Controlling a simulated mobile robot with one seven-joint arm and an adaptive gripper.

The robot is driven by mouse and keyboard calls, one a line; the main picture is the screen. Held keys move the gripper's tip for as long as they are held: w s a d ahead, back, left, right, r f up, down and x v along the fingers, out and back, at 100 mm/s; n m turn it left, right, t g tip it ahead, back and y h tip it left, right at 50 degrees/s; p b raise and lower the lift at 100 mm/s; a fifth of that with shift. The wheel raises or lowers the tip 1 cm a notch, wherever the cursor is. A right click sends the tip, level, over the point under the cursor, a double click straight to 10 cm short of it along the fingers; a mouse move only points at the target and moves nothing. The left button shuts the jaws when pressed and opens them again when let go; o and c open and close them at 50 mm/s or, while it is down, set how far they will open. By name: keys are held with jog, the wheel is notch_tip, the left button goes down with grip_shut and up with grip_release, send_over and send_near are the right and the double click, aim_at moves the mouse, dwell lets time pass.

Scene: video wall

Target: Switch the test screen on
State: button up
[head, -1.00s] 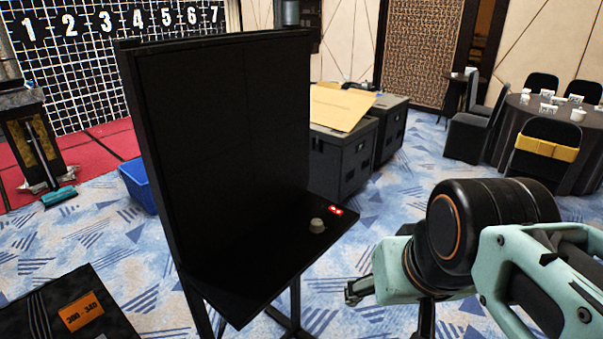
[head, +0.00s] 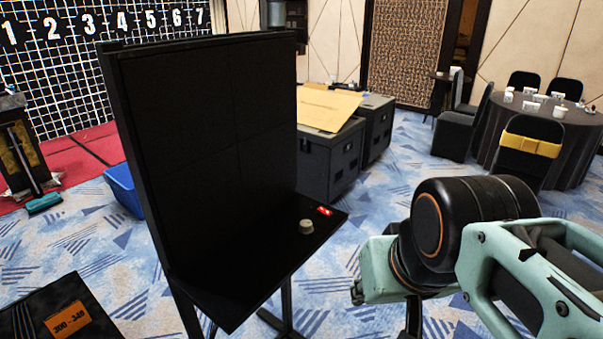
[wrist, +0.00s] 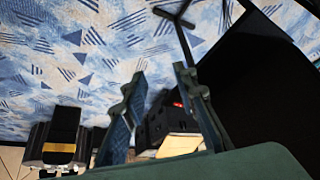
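The test screen (head: 205,140) is a tall, dark video wall of joined panels on a stand, and its face is black. A flat black shelf (head: 250,262) juts out at its foot. On the shelf are a beige knob (head: 306,227) and a small red switch (head: 324,211) with a white mark. In the wrist view a red spot (wrist: 178,104) shows beside a finger, and the dark screen (wrist: 265,85) fills the right. My gripper (wrist: 160,90) is open and empty, its two fingers wide apart. It is right of the shelf; the head view mostly hides its fingertips.
Black cases (head: 335,155) with a tan board (head: 327,108) on top stand behind the screen. A blue bin (head: 124,190) is at its left, and a dark case with an orange label (head: 68,319) is at front left. A round table (head: 515,125) with chairs stands far right. Patterned carpet (head: 395,170) between is clear.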

grip_shut()
dwell(1.1)
